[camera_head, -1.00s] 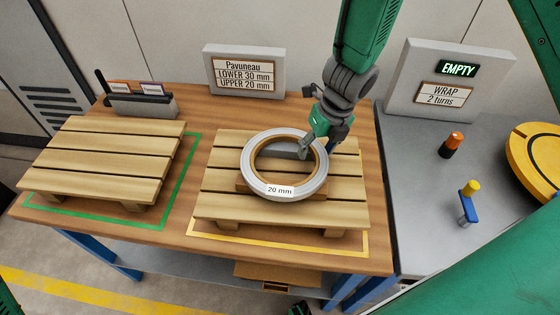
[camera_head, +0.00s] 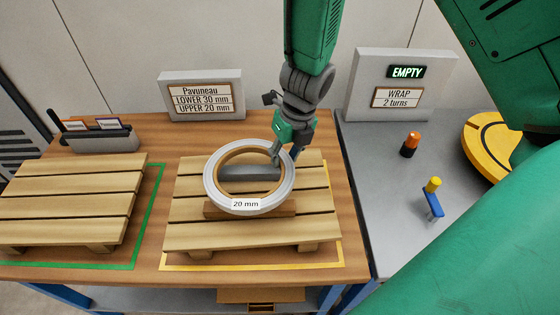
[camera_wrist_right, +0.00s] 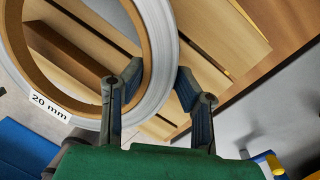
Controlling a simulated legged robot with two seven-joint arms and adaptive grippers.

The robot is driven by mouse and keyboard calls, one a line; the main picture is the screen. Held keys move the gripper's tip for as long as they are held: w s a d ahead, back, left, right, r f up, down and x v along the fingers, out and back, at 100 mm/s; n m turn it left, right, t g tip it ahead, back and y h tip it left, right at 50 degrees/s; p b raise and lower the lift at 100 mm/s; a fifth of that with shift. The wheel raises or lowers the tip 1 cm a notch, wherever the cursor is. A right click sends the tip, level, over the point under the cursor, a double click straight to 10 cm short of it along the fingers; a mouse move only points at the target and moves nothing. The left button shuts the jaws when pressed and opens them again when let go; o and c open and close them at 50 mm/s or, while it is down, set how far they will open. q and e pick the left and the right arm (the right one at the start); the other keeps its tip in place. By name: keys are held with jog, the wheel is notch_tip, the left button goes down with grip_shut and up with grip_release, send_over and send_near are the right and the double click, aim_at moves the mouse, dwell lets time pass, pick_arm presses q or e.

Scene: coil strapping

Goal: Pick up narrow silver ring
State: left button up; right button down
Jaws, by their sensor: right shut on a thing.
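The narrow silver ring (camera_head: 211,190) has a white "20 mm" label and a tan inner lining. It appears slightly raised and a little tilted above the right-hand wooden pallet (camera_head: 200,238). My right gripper (camera_head: 281,158) is shut on the ring's far right rim. In the right wrist view, the gripper (camera_wrist_right: 158,88) has one finger inside the ring (camera_wrist_right: 157,45) and one outside. A brown wooden block (camera_head: 224,209) and a grey block (camera_head: 250,173) show under and through the ring. My left gripper is out of view.
An empty pallet (camera_head: 70,205) stands at left. A sign (camera_head: 201,96) reads "LOWER 30 mm, UPPER 20 mm". On the grey table at right are an "EMPTY" panel (camera_head: 400,88), an orange-topped post (camera_head: 411,144), a yellow-knobbed blue handle (camera_head: 433,198) and a yellow disc (camera_head: 490,145).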

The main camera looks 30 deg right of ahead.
jog(key=s+d+b, duration=0.3)
jog(key=s+d, duration=0.6)
jog(key=d, duration=0.6)
jog(key=shift+s+r, duration=0.2)
jog(key=shift+r, duration=0.1)
